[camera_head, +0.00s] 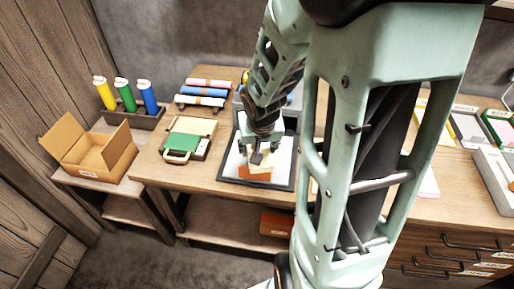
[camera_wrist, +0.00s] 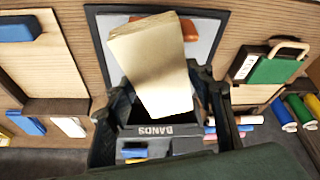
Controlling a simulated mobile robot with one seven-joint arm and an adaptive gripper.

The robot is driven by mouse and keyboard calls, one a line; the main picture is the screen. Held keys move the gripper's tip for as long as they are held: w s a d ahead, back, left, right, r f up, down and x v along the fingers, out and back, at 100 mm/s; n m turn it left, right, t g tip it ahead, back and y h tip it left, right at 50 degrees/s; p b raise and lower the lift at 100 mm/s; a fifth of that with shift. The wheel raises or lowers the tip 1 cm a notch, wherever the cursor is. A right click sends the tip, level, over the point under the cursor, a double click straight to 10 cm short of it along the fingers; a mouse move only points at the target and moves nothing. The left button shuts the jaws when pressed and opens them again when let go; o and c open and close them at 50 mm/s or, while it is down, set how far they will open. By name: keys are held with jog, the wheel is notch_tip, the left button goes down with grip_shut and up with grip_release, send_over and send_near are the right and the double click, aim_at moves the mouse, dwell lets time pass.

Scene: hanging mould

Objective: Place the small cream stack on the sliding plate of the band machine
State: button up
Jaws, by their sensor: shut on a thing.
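My gripper (camera_head: 257,155) is low over a dark-framed white tray (camera_head: 226,171) on the bench. In the wrist view its two dark fingers (camera_wrist: 162,82) are shut on the cream stack (camera_wrist: 150,60), which tilts slightly between them. In the head view the stack is mostly hidden by the gripper. An orange-brown block (camera_head: 255,173) lies in the tray, partly behind the stack in the wrist view (camera_wrist: 190,30). Left of the tray is a green device with a handle (camera_head: 184,143) on a cream board; I cannot tell whether it is the band machine.
A dark bin marked BANDS (camera_wrist: 172,130) lies behind the tray. Rolls (camera_head: 205,92) lie at the bench's back, left of my arm. An open cardboard box (camera_head: 90,150) and several coloured bottles (camera_head: 124,93) stand on the left side table. My arm hides the middle right.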

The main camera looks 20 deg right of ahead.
jog(key=s+d+r+m+h, duration=0.1)
jog(key=s+d+r+m, duration=0.25)
jog(key=d, duration=0.35)
jog(key=shift+g, duration=0.3)
jog(key=w+f+b, duration=0.2)
jog(key=w+f, duration=0.1)
jog(key=w+a+f+b, duration=0.1)
jog(key=w+f+b, duration=0.1)
jog(key=w, duration=0.2)
jog(key=w+f+b, duration=0.3)
jog(key=w, duration=0.1)
jog(key=shift+a+f, duration=0.3)
jog(key=shift+a, duration=0.1)
jog(key=shift+w+a+f, duration=0.1)
jog(key=shift+w+f, duration=0.2)
jog(key=shift+w, duration=0.1)
jog(key=shift+w+f+b, duration=0.15)
jog(key=shift+f+b, duration=0.1)
jog(key=shift+b, duration=0.15)
jog(key=shift+w+a+f+b, duration=0.1)
jog(key=shift+w+f+b, duration=0.05)
jog(key=shift+f+b, duration=0.6)
jog(key=shift+w+f+b, duration=0.1)
jog(key=shift+f+b, duration=0.3)
jog(key=shift+f, duration=0.55)
jog(key=shift+f, duration=0.15)
jog(key=o, duration=1.3)
